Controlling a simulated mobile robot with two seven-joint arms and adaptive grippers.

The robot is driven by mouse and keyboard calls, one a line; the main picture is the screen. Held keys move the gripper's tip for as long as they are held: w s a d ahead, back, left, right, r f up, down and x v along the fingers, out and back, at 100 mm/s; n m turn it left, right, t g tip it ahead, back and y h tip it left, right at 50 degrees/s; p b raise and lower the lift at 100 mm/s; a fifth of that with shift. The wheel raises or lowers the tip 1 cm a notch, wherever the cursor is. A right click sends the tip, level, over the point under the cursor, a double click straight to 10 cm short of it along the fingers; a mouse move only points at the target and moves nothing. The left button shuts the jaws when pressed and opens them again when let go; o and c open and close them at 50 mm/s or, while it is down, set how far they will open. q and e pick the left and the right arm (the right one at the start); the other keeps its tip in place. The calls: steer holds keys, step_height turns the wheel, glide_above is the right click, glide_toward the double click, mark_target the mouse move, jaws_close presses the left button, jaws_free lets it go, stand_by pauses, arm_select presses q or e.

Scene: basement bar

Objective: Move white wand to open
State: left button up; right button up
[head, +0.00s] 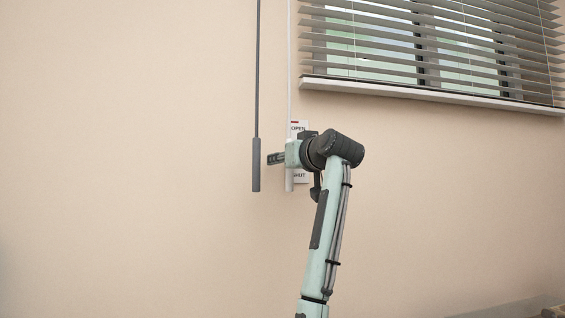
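The white wand (289,60) hangs straight down the wall left of the window, with a thicker white lower end (289,181). A white sign (299,127) behind it reads OPEN at the top with a red mark, and SHUT at the bottom; its middle is hidden by my arm. My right gripper (275,158) points left, and its body crosses in front of the wand between the two words. Its dark fingers extend left of the wand. I cannot tell whether they are apart or touch anything. My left gripper is out of view.
A dark grey wand (256,165) hangs on a thin rod just left of my fingertips, close to them. Slatted blinds (440,45) cover a window above a white sill (430,95) at the upper right. The wall at left is bare.

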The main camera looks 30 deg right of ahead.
steer(key=shift+f, duration=0.1)
steer(key=s, duration=1.2)
steer(key=shift+a, duration=0.35)
